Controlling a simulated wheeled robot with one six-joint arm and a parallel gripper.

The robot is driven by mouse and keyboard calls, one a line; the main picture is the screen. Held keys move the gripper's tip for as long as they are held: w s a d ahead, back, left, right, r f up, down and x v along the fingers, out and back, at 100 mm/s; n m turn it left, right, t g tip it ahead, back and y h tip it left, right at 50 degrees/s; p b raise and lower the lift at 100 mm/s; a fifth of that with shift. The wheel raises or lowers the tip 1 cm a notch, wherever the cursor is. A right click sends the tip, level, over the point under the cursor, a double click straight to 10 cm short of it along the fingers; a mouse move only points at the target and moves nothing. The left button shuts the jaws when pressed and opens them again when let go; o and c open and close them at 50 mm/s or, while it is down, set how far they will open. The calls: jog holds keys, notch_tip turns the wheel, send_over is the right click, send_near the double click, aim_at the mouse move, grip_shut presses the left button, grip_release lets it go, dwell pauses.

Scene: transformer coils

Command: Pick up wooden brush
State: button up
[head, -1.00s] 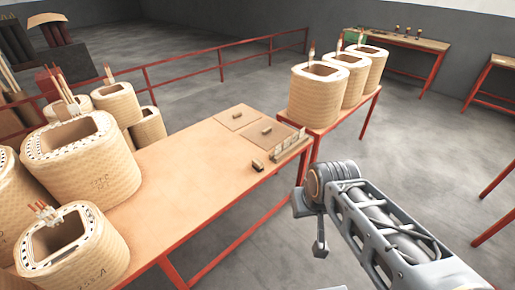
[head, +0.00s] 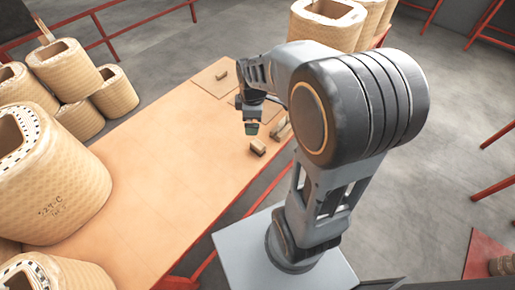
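A small wooden block (head: 258,147), which looks like a brush, lies on the wooden table (head: 165,170) near its right edge. Another small block (head: 222,75) lies on a thin square board further back. My gripper (head: 251,128) points down over the table, just behind and slightly left of the nearer block. It looks apart from that block. Its fingertips are small and dark here, and I cannot see whether they are open or hold anything. My arm hides part of the second board and anything on it.
A slotted holder (head: 281,128) stands at the table's right edge, partly behind my arm. Large woven coils (head: 55,185) crowd the table's left side. More coils (head: 325,22) stand on a table at the back. The table's middle is clear.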

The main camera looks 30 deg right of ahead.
aim_at(258, 143)
jog(key=w+d+f+n, duration=0.1)
jog(key=f+n, duration=0.2)
jog(key=f, duration=0.3)
jog(key=w+d+f+n+g+b, duration=0.1)
jog(key=w+d+f+n, duration=0.1)
jog(key=f, duration=0.5)
jog(key=w+d+f+n+b, duration=0.1)
jog(key=w+f+n, duration=0.1)
jog(key=f+n, duration=0.2)
jog(key=shift+w+d+f+g, duration=0.1)
jog(key=shift+f+g, duration=0.05)
jog(key=shift+f, duration=0.7)
jog(key=shift+w+d+f+g, duration=0.1)
jog(key=shift+f+g, duration=0.05)
jog(key=shift+f, duration=0.7)
jog(key=shift+s+f, duration=0.15)
jog(key=shift+f, duration=2.75)
jog(key=c, duration=1)
jog(key=shift+r, duration=0.1)
